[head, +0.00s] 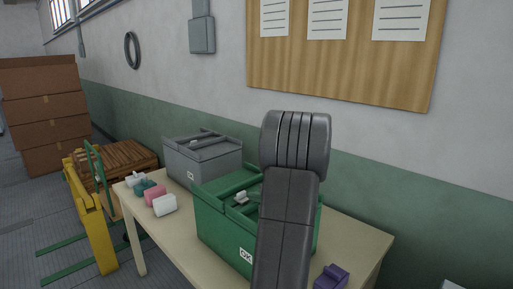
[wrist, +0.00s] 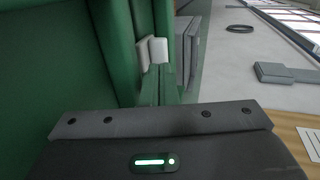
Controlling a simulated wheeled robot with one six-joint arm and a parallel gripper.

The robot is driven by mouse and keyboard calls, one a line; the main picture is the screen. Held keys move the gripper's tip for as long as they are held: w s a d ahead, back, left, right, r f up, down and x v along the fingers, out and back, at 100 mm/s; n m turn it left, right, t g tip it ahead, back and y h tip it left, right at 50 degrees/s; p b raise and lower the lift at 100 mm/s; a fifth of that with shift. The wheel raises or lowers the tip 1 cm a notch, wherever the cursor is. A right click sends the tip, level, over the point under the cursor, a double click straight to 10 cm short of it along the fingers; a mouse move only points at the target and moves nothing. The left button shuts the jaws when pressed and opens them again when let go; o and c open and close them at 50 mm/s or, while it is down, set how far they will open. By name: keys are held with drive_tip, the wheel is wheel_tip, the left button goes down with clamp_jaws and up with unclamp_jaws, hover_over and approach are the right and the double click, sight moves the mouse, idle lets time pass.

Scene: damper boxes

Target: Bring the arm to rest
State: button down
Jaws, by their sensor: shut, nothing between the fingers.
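My arm stands upright in the middle of the head view, its dark grey links (head: 285,220) in front of the green box and the wall. My gripper (wrist: 163,118) shows in the wrist view as a dark body with a lit green strip, along the bottom edge. It is shut and holds nothing; its fingertips are hard to make out. The green box (head: 222,227), marked OK, stands on the table, partly hidden by my arm. Its green surfaces (wrist: 60,60) fill the left of the wrist view, with a small pale piece (wrist: 158,50) beyond my gripper.
A grey box (head: 215,165) stands behind the green box on the table (head: 350,235). Pink, white and teal pieces (head: 163,203) lie at the table's left; a purple piece (head: 332,277) lies at front right. A yellow-and-green cart (head: 88,225), pallets and cartons (head: 42,110) stand left.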

drive_tip(key=shift+s+d+r+p, duration=0.15)
drive_tip(key=shift+s+d+p, duration=0.15)
drive_tip(key=shift+s+d+f+b, duration=0.1)
drive_tip(key=shift+d+f+b, duration=0.1)
drive_tip(key=shift+b, duration=0.1)
drive_tip(key=shift+v, duration=0.85)
drive_tip(key=shift+a, duration=0.15)
